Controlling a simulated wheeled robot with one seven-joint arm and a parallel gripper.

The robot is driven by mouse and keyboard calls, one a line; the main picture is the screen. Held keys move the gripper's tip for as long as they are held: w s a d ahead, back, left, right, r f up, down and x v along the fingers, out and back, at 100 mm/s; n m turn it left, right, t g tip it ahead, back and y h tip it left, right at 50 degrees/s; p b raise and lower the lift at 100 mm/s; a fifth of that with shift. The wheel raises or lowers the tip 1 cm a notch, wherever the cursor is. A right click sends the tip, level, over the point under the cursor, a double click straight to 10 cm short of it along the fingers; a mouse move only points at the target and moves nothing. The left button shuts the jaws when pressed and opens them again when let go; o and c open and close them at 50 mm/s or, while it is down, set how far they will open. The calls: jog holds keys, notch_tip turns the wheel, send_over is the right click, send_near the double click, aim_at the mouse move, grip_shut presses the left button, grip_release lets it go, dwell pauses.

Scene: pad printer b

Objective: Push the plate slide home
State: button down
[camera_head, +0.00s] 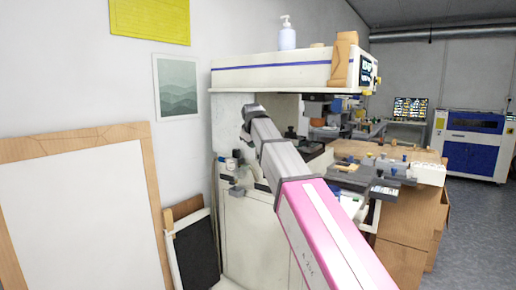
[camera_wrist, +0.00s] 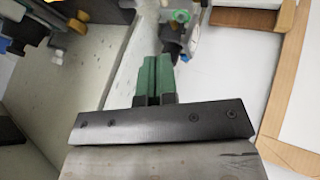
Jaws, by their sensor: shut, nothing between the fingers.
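The pad printer (camera_head: 270,75) is a white machine with a blue stripe, standing against the wall in the head view. Dark parts (camera_head: 318,107) show under its overhanging head, but my arm and the small size keep me from telling which is the plate slide. My gripper (camera_wrist: 158,75) shows in the wrist view with its two green fingers together and nothing between them. It points at a pale surface, apart from any slide that I can make out. In the head view my arm crosses in front of the printer and the gripper cannot be made out.
A large wood-framed white panel (camera_head: 75,210) and a dark framed screen (camera_head: 196,250) lean at the left wall. A white bottle (camera_head: 287,35) stands on top. Grey floor (camera_head: 475,230) is open at the right.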

jog(key=x, duration=0.3)
jog(key=w+d+x, duration=0.1)
jog(key=x, duration=0.2)
jog(key=r+x, duration=0.1)
jog(key=x, duration=0.3)
jog(key=shift+w+d, duration=0.2)
jog(key=shift+w, duration=0.1)
jog(key=shift+w+d, duration=0.45)
jog(key=shift+w, duration=0.1)
